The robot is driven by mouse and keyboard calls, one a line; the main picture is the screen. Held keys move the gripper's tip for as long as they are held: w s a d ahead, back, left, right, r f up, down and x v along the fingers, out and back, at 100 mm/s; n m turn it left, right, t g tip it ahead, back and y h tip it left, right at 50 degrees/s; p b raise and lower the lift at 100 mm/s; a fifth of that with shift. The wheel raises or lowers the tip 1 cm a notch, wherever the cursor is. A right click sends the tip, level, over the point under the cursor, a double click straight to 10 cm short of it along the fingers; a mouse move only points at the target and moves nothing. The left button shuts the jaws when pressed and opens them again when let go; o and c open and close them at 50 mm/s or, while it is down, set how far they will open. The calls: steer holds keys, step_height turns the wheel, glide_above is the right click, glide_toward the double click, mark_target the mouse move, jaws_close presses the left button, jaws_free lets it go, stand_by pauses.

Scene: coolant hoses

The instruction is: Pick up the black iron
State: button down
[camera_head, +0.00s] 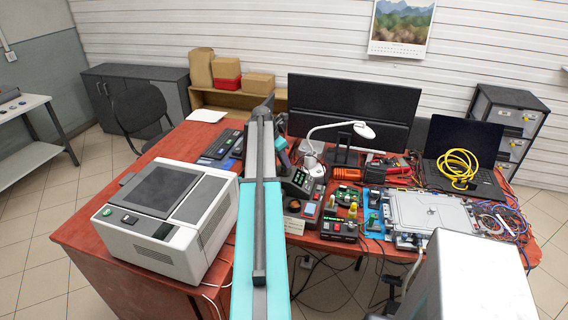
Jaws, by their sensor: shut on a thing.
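My teal and grey arm runs up the middle of the picture and bends down at its far end. My gripper (286,159) is small and partly hidden, just right of the arm, low over the table beside a dark station with a lit green display (298,181). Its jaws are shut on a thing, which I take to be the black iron. The iron's outline is too small and dark to make out here, so I cannot tell how it lies in the jaws.
A white and grey box-shaped machine (168,217) stands on the red table (88,229) at left. A white lamp (340,130), monitors (352,102), boards and a laptop with a yellow cable coil (457,168) crowd the back and right. A large white block (470,280) fills the lower right.

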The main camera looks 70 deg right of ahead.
step_height(320, 180, up, 9)
steer(key=shift+f+b, duration=0.2)
steer(key=shift+b, duration=1)
steer(key=shift+r, duration=0.2)
steer(key=shift+r, duration=0.15)
